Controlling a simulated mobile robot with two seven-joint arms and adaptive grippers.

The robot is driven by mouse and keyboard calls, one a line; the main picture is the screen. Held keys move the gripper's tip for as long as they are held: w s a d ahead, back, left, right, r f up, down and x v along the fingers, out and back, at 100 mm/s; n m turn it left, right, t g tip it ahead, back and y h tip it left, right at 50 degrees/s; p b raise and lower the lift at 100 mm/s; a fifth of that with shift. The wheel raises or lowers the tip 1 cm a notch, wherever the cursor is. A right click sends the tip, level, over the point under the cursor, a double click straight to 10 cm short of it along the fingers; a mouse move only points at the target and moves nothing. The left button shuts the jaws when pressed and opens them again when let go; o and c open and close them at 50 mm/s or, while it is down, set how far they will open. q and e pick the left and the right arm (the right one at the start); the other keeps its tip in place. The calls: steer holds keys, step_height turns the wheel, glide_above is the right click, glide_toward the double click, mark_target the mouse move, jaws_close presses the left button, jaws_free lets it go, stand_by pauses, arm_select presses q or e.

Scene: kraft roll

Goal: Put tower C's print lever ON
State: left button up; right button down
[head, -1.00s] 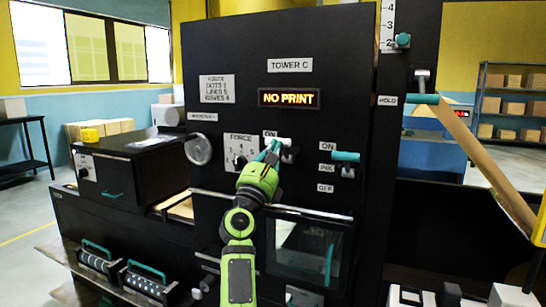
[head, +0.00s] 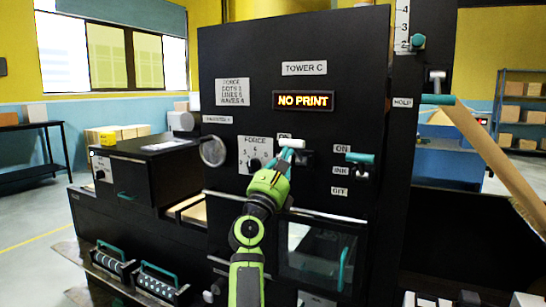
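Tower C is a black machine panel with a "TOWER C" label (head: 304,68) and a lit display (head: 303,100) reading "NO PRINT". Under a partly hidden "ON" label (head: 284,135) is the print lever's pale handle (head: 291,143), near the top of its track. The labels below it are hidden by my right gripper (head: 283,160). That gripper, on the green arm, points up at the handle with its teal fingers at or just below it; contact and finger gap are unclear. My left gripper is not in view.
The ink lever (head: 360,158), teal-handled, sits right of the print lever, just below its "ON" label. A force dial (head: 255,154) and round knob (head: 213,151) lie left. A glass window (head: 318,250) is below. A tan paper web (head: 495,160) slants down at the right.

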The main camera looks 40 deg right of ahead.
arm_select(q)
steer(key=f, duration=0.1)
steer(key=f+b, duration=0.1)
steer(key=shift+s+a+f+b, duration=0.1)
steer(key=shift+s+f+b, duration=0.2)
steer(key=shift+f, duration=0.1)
arm_select(e)
steer(key=s+a+r, duration=0.4)
steer(key=a, duration=0.5)
steer(key=shift+r, duration=0.25)
